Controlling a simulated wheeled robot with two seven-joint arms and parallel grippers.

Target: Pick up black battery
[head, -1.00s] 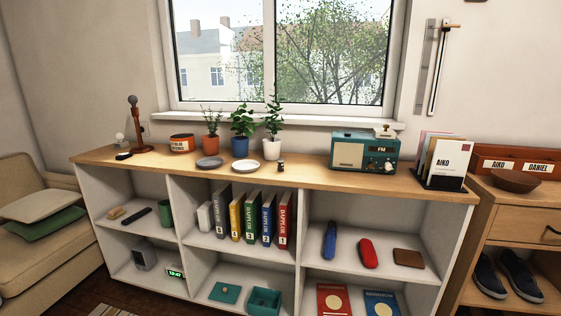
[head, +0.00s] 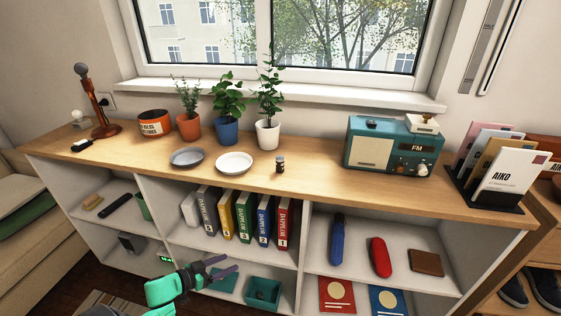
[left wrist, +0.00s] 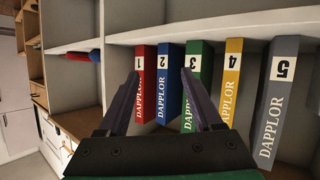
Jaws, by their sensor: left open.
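A small dark upright cylinder (head: 280,165), which looks like the black battery, stands on the wooden top of the shelf unit, right of the white plate. It does not show in the left wrist view. My left gripper (head: 226,265) is open and empty, low in front of the shelf unit, below and to the left of the battery. In the left wrist view its fingers (left wrist: 160,80) are apart, with numbered binders beyond them. My right gripper is not in view.
A grey plate (head: 187,157), white plate (head: 234,162) and potted plants (head: 268,130) stand left of and behind the battery. A teal radio (head: 392,147) is to its right, with bare top between. Below are binders (head: 244,217) and a teal box (head: 263,291).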

